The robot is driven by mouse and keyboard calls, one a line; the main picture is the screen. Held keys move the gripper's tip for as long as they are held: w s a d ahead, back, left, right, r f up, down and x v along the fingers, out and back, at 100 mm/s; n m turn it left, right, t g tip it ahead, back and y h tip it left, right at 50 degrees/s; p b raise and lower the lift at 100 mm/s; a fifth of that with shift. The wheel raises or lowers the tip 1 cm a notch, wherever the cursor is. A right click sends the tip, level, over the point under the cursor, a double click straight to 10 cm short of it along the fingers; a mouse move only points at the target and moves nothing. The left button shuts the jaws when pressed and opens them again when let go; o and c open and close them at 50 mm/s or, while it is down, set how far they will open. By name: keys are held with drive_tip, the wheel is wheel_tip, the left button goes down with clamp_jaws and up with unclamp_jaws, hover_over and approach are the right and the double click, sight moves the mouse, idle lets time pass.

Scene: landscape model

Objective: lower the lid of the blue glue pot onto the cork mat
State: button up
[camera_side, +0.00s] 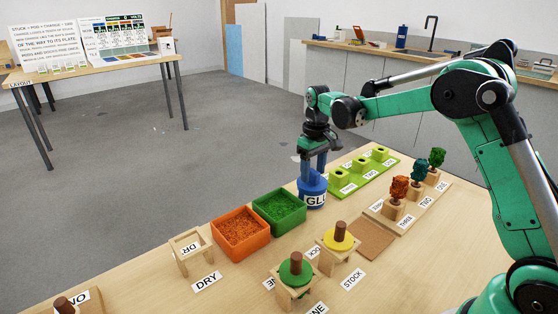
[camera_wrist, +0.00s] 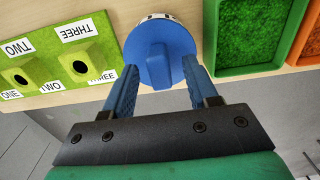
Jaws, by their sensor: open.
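The blue glue pot (camera_side: 313,198) stands upright on the wooden table, with a white label reading "GLU" in part. Its round blue lid (camera_wrist: 174,72) with a raised bar-shaped handle (camera_wrist: 158,66) sits on top in the wrist view. My gripper (camera_side: 314,170) points straight down over the pot. In the wrist view my gripper (camera_wrist: 160,72) is open, with one blue finger on each side of the handle. I cannot tell whether the fingers touch the lid. The brown cork mat (camera_side: 362,240) lies bare on the table, to the pot's right and nearer the camera.
A green-filled tray (camera_side: 280,222) and an orange-filled tray (camera_side: 240,244) stand left of the pot. A green holder strip (camera_side: 345,186) is behind right. Model trees (camera_side: 398,190) stand beyond the mat. Stands with yellow (camera_side: 340,240) and green (camera_side: 296,270) discs are in front.

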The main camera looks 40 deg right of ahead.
sight(314, 171)
clamp_jaws()
drive_tip(key=shift+r, duration=2.75)
drive_tip(key=shift+s, duration=0.1)
drive_tip(key=s+f, duration=0.4)
drive_tip(key=s, duration=1.2)
drive_tip(key=shift+w+f, duration=0.1)
drive_tip(key=shift+f, duration=2.85)
